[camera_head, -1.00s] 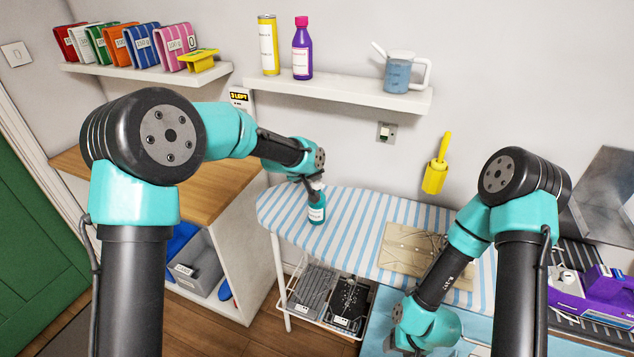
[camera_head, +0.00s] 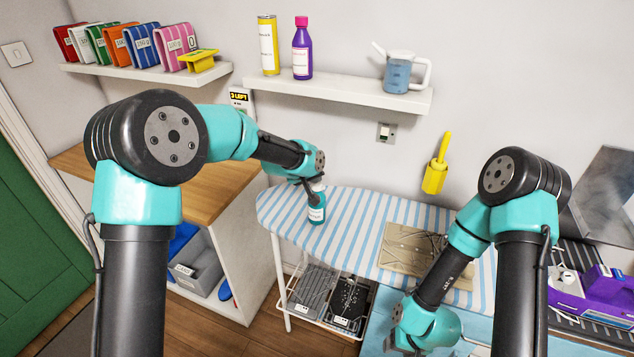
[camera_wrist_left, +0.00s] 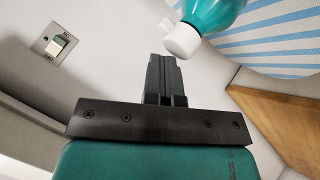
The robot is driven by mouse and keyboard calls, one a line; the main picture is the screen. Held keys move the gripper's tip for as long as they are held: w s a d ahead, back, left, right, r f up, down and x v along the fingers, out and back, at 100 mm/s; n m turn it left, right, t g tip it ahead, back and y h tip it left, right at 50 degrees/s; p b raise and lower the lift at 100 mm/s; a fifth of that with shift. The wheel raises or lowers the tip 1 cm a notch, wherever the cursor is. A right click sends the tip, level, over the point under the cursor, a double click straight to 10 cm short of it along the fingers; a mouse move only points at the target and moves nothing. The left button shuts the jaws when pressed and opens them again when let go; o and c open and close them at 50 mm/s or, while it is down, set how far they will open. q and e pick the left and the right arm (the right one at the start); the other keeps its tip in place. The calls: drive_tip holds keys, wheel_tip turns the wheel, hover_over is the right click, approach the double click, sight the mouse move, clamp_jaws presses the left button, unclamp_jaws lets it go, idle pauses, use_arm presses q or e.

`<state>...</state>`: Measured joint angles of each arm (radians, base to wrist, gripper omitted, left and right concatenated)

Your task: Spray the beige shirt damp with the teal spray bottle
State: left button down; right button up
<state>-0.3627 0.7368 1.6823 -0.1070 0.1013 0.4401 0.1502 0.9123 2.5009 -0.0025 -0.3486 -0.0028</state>
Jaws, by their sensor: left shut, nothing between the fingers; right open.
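The teal spray bottle (camera_head: 317,213) stands on the left part of the striped ironing board (camera_head: 345,225). Its teal body and white top also show in the left wrist view (camera_wrist_left: 208,18). My left gripper (camera_head: 313,190) is at the bottle's top. In the left wrist view its fingers (camera_wrist_left: 163,62) are shut and empty, close beside the white top; I cannot tell whether they touch. The beige shirt (camera_head: 400,247) lies folded flat on the board's right part, partly behind my right arm. My right gripper (camera_head: 393,347) is low at the bottom edge, mostly hidden.
A shelf (camera_head: 340,92) above the board holds a yellow can (camera_head: 268,45), a purple bottle (camera_head: 302,50) and a jug (camera_head: 398,72). A wooden-topped cabinet (camera_head: 215,190) stands left of the board. A purple object (camera_head: 585,290) is at the right. The board between bottle and shirt is clear.

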idle(0.3)
use_arm(q)
drive_tip(key=shift+r, duration=1.05)
drive_tip(key=shift+r, duration=2.45)
drive_tip(key=shift+f, duration=0.1)
